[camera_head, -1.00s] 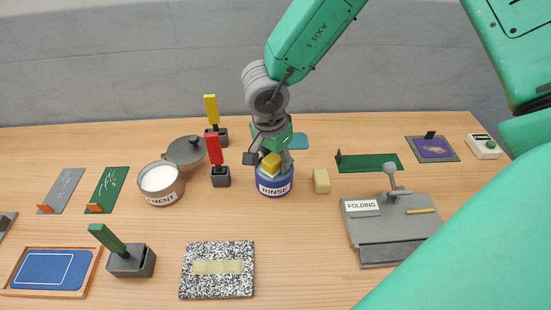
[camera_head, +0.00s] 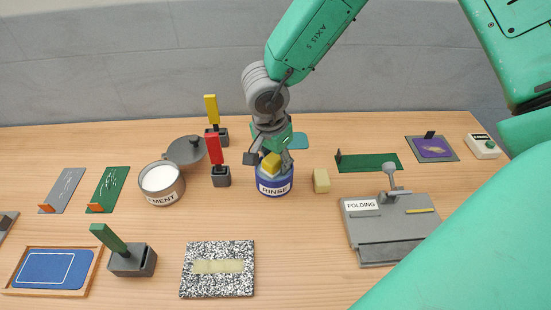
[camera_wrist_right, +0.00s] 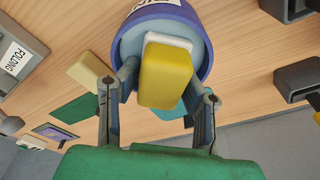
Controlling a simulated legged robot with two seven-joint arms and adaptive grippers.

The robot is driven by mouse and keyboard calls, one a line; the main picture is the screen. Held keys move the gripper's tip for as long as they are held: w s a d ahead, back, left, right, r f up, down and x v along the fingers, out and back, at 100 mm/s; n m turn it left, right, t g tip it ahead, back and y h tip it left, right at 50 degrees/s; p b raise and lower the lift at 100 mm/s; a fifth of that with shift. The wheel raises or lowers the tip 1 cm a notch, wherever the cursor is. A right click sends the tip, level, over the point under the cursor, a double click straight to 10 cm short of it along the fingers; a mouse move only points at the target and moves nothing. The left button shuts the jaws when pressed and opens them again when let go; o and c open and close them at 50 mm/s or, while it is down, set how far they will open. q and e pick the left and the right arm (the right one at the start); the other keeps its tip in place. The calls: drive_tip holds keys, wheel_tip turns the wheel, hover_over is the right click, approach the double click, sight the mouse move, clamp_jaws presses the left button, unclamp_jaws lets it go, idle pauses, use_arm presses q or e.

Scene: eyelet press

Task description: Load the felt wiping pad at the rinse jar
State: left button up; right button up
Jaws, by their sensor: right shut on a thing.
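The rinse jar (camera_head: 274,187), blue with a RINSE label, stands near the middle of the table. A pad with a yellow block and a white layer at its far end (camera_wrist_right: 166,74) is at the jar's mouth. It also shows as a yellow block in the head view (camera_head: 271,164). My right gripper (camera_head: 268,157) points down over the jar and is shut on this pad. Its fingers flank the pad in the wrist view (camera_wrist_right: 163,90). Whether the white layer touches the liquid, I cannot tell. My left gripper is not in view.
A pale yellow block (camera_head: 321,181) stands just right of the jar. A red-handled tool (camera_head: 214,150) in a dark holder and the cement pot (camera_head: 161,184) stand left. The folding press (camera_head: 385,230) is at right.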

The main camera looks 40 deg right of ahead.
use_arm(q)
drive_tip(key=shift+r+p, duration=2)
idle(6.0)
